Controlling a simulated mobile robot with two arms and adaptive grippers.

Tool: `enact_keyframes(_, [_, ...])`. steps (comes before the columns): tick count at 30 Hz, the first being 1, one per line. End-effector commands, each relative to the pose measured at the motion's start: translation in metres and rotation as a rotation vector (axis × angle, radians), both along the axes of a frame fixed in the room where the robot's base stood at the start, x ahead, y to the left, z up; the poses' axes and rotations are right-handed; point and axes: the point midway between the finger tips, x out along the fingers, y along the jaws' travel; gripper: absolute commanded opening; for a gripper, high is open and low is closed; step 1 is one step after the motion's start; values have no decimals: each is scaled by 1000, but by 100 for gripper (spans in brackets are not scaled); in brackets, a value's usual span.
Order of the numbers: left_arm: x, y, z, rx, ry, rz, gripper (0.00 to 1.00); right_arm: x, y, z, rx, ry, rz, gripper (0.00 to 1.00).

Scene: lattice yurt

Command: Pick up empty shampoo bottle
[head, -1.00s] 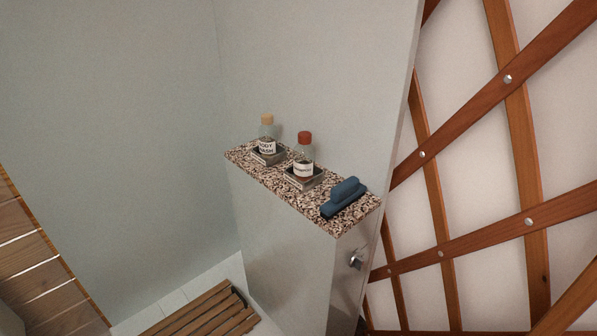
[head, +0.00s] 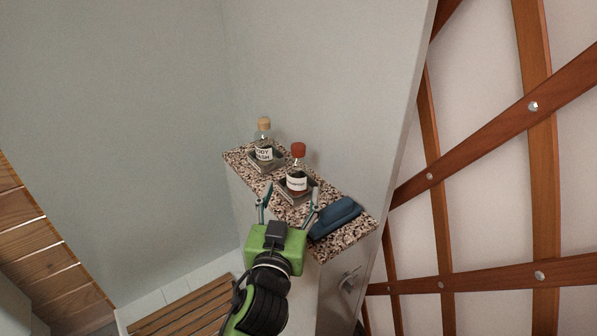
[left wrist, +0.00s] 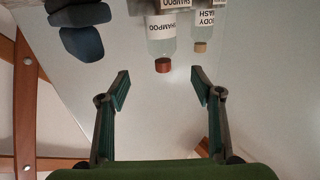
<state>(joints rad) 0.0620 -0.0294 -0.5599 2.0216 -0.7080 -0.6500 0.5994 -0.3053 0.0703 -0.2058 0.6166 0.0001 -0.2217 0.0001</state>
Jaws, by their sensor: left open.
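The shampoo bottle (head: 297,179) is clear with a red cap and a white label. It stands upright in a small tray (head: 286,197) on the speckled stone ledge. In the left wrist view the bottle (left wrist: 161,42) appears upside down, and its label reads SHAMPOO. My left gripper (head: 291,192) is open and empty, in front of the bottle. Its fingers are spread wider than the bottle, one to each side in the picture. In the left wrist view the bottle lies beyond the fingertips, roughly centred between them. My right gripper is not in view.
A body wash bottle (head: 263,147) with a tan cap stands in its own tray, left of the shampoo. A blue object (head: 337,218) lies on the ledge (head: 353,236) to the right, close to my right-hand finger. A wall rises behind the ledge.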

Motion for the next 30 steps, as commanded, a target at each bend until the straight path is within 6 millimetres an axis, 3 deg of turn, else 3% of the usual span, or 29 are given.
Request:
enact_keyframes(12, [69, -11, 2, 2, -3, -1, 60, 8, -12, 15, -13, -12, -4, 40])
enact_keyframes(20, [83, -13, 1, 1, -1, -1, 60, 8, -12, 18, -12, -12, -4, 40])
enact_keyframes(30, [122, -15, -1, 3, -1, 0, 60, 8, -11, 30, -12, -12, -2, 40])
